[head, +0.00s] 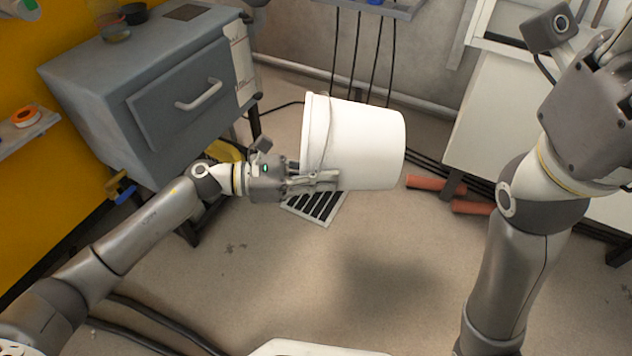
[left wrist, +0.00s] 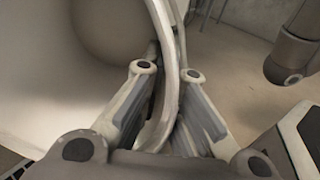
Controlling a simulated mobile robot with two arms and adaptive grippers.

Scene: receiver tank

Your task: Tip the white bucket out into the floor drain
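The white bucket (head: 365,140) is held in the air on its side in the head view, its rim to the left and its base to the right. The inside of the bucket is hidden in the head view. My left gripper (head: 325,180) is at the bucket's lower rim side. In the left wrist view its two fingers (left wrist: 168,75) close around the bucket's rim (left wrist: 163,115). The floor drain (head: 318,207) is a dark slatted grate below the bucket and gripper, partly hidden by them. My right gripper (head: 612,50) is at the top right, partly cut off, away from the bucket.
A grey cabinet with a drawer (head: 180,105) stands at the left. A white cabinet (head: 510,110) stands at the right, with orange-red cylinders (head: 435,183) on the floor near it. Dark cables hang behind the bucket. The floor (head: 300,270) in front of the drain is clear.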

